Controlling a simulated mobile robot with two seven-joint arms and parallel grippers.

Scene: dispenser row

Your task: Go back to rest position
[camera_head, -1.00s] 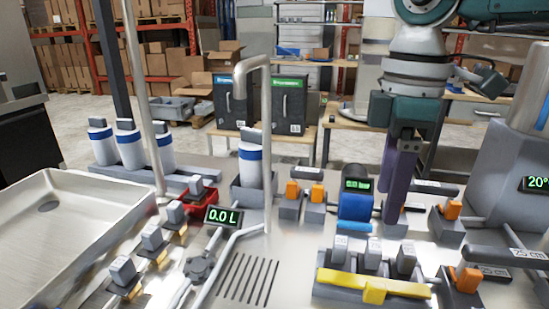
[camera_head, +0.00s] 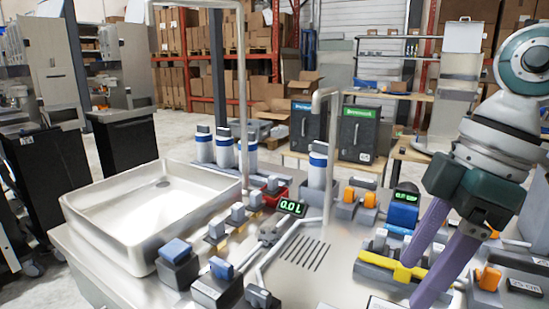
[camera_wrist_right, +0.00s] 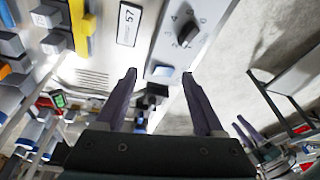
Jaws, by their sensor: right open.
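My right gripper (camera_head: 413,282) hangs at the right of the head view. Its two purple fingers are apart and point down and left over the bench. In the right wrist view the same gripper (camera_wrist_right: 159,74) is open with nothing between its fingers. In the head view its fingers partly cover the yellow bar (camera_head: 398,271) and the grey blocks around it. I cannot tell how high the fingertips are above the bench. My left gripper does not show in the head view.
A metal sink (camera_head: 110,225) fills the bench's left side. A bent tap pipe (camera_head: 330,150) rises mid-bench beside white-and-blue cylinders (camera_head: 224,150). A green-lit display (camera_head: 291,207) sits before it. A blue device (camera_head: 403,212) and orange-topped blocks (camera_head: 488,279) are close to the gripper.

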